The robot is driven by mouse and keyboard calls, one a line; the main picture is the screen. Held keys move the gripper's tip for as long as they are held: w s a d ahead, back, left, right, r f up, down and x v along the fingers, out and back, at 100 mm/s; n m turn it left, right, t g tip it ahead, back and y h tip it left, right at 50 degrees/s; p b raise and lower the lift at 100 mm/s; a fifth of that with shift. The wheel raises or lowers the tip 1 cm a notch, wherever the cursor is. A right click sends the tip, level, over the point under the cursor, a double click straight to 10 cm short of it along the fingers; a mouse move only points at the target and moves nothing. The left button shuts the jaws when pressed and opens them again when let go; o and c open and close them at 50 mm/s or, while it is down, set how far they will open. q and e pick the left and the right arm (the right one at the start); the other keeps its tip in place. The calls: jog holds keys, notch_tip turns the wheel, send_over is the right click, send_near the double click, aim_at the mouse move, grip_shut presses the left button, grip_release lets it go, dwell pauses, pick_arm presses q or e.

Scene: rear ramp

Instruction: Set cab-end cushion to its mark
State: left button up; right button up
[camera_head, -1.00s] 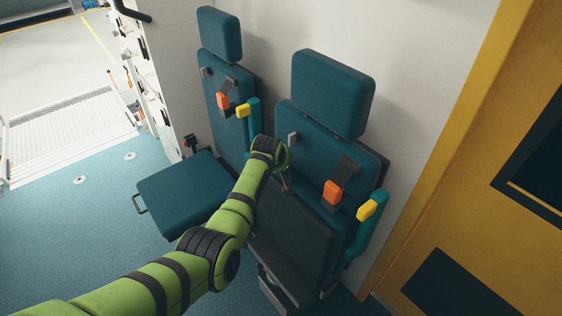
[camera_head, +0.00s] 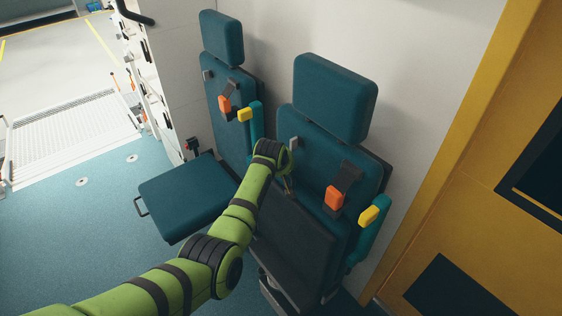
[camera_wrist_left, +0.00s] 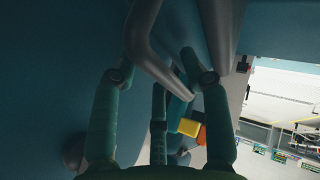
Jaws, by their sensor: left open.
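The cab-end cushion (camera_head: 300,245) is the dark seat panel of the right-hand seat, beside the yellow wall. It stands folded up, steeply tilted against its teal backrest (camera_head: 318,160). My left gripper (camera_head: 287,165) is at the upper left edge of this cushion, and its fingers are mostly hidden behind my wrist. In the left wrist view, my left gripper (camera_wrist_left: 158,66) has its fingers spread and open. A bent grey metal bar (camera_wrist_left: 160,62) runs between or just beyond them; contact cannot be told. No mark for the cushion can be made out. My right gripper is not in view.
The left-hand seat has its cushion (camera_head: 183,196) folded down, with a loop handle at its front. Orange buckles (camera_head: 334,198) and yellow-tipped armrests (camera_head: 369,215) flank the backrests. A yellow wall (camera_head: 455,210) bounds the right. Blue floor (camera_head: 80,225) is clear toward the ramp (camera_head: 75,130).

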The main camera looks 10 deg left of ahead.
pick_arm(q)
jog(key=v, duration=1.1)
jog(key=shift+s+r, duration=0.2)
jog(key=shift+r, duration=0.15)
jog(key=shift+f, duration=0.1)
